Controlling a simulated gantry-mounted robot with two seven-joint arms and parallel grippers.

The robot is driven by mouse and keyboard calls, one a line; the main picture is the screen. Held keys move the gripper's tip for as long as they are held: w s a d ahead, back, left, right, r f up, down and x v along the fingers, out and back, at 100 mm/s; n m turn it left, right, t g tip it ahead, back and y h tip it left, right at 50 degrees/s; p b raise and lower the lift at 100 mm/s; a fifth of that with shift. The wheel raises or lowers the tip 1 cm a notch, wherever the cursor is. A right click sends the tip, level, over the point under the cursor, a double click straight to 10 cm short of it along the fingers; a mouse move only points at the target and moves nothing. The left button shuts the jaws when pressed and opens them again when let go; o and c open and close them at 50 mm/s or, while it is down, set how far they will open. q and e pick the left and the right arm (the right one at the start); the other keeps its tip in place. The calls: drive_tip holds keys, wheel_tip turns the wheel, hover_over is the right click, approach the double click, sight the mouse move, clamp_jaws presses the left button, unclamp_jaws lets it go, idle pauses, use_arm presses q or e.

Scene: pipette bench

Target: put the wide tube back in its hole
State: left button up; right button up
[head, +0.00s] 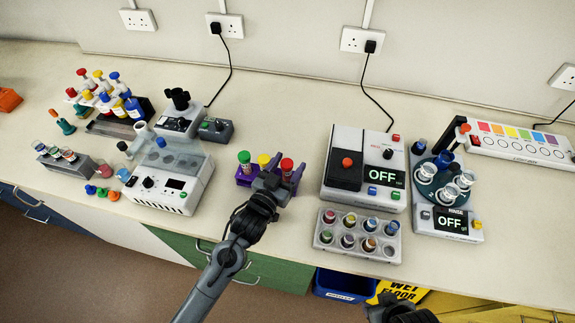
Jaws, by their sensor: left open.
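My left gripper (279,176) is open at the purple rack (243,177), its fingers near a red-capped tube (287,165). I cannot tell whether it touches that tube. On the right, a round dark holder (428,188) carries a blue-capped tube (443,159) and several clear vessels (449,193). I cannot tell for sure which tube is the wide one. My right gripper (402,309) shows only partly at the bottom edge.
A grey block of capped vials (326,238) lies in front of a white device (340,196) reading OFF. A white bath device (155,200) stands left of the purple rack. Tubes and small caps crowd the far left. The bench behind the purple rack is clear.

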use_arm(q)
drive_tip(key=v, duration=1)
drive_tip(key=shift+s+a+p, duration=0.2)
drive_tip(key=shift+s+p, duration=0.15)
drive_tip(key=shift+p, duration=0.05)
